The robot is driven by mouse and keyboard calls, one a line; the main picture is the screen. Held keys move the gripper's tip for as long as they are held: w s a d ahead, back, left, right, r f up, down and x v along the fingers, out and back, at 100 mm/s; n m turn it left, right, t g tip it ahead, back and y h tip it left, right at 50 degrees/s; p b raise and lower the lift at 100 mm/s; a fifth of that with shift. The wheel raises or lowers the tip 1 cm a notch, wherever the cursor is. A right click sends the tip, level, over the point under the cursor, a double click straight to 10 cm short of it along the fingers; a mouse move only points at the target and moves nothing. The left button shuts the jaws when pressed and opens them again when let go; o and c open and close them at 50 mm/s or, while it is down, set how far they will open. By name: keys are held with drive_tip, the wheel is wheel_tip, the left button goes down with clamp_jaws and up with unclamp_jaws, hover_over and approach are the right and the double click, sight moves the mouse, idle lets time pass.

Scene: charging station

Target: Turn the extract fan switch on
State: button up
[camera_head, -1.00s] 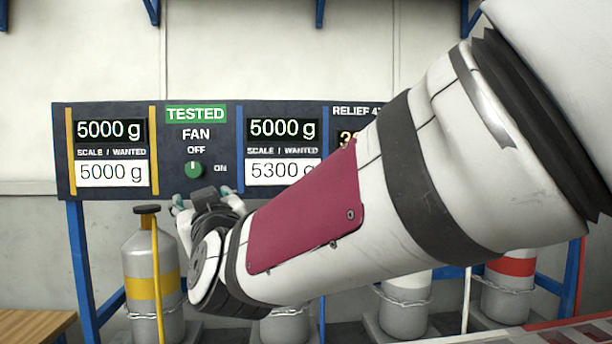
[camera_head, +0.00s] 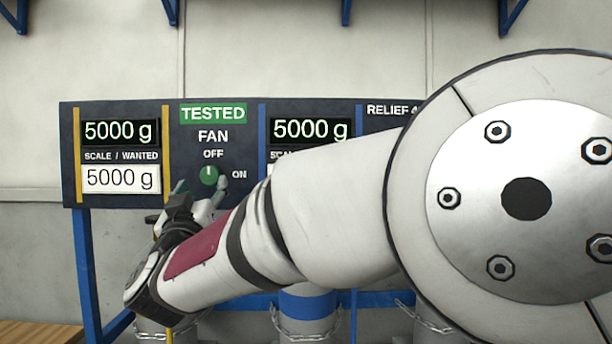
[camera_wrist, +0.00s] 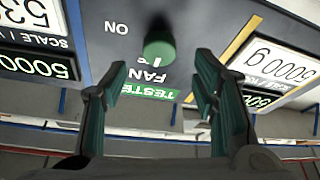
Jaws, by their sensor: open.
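The fan switch is a round green knob (camera_head: 209,175) on the dark panel, below the word OFF and left of the word ON. Its white mark points up at OFF. My gripper (camera_head: 201,186) is in front of the panel just below the knob, with its fingers spread to either side of it. The upside-down wrist view shows the knob (camera_wrist: 159,48) between and slightly beyond the two open fingertips (camera_wrist: 160,65). No finger clearly touches it. The lower hand partly hides the panel's bottom edge.
The panel (camera_head: 235,190) also carries a green TESTED sign (camera_head: 213,114) and scale displays reading 5000 g (camera_head: 121,132). My arm covers the right side of the panel. Gas cylinders (camera_head: 306,312) stand below, and a wooden surface (camera_head: 40,335) lies at lower left.

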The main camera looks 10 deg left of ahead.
sight(209, 176)
drive_tip(key=x, duration=0.6)
drive_tip(key=c, duration=1.2)
